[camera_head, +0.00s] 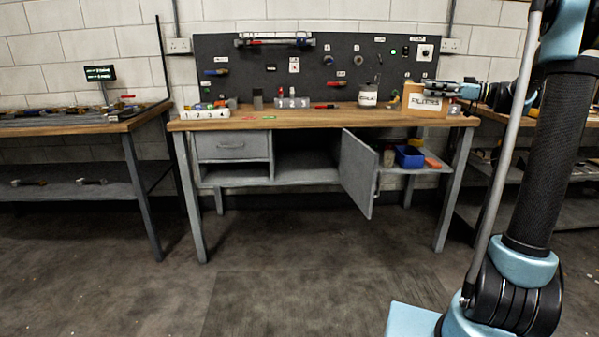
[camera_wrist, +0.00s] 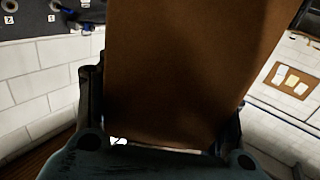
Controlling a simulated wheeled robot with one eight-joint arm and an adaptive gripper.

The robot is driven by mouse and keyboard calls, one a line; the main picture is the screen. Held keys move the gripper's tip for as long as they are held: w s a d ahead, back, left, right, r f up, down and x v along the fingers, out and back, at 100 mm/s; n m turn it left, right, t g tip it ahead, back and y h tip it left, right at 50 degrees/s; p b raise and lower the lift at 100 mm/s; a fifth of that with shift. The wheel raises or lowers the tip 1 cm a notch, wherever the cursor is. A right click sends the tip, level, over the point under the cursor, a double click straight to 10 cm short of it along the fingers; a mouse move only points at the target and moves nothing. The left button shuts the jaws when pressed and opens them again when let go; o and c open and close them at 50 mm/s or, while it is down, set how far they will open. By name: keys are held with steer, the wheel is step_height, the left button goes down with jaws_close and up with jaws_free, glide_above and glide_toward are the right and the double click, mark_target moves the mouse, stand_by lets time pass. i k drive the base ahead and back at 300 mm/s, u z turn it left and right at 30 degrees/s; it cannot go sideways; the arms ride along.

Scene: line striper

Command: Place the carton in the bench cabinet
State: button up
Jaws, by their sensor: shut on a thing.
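The carton (camera_head: 410,106) is a tan box with a printed label, at the right end of the workbench top in the head view. My gripper (camera_head: 436,90) is at its upper right and shut on it. In the wrist view the carton (camera_wrist: 195,70) fills the middle, between my gripper's fingers (camera_wrist: 165,120). I cannot tell whether its base touches the bench. A blue bin (camera_head: 409,157) and an orange item (camera_head: 432,163) are inside.
The worktop (camera_head: 330,118) holds a white labelled pot (camera_head: 367,97), a numbered block (camera_head: 292,103) and small tools. A pegboard (camera_head: 335,70) stands behind. A closed drawer (camera_head: 230,146) is at left under the top. The floor in front is clear.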

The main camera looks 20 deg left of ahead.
mark_target(306, 168)
steer(key=k, duration=1.4)
steer(key=u, duration=0.9)
steer(key=i, duration=1)
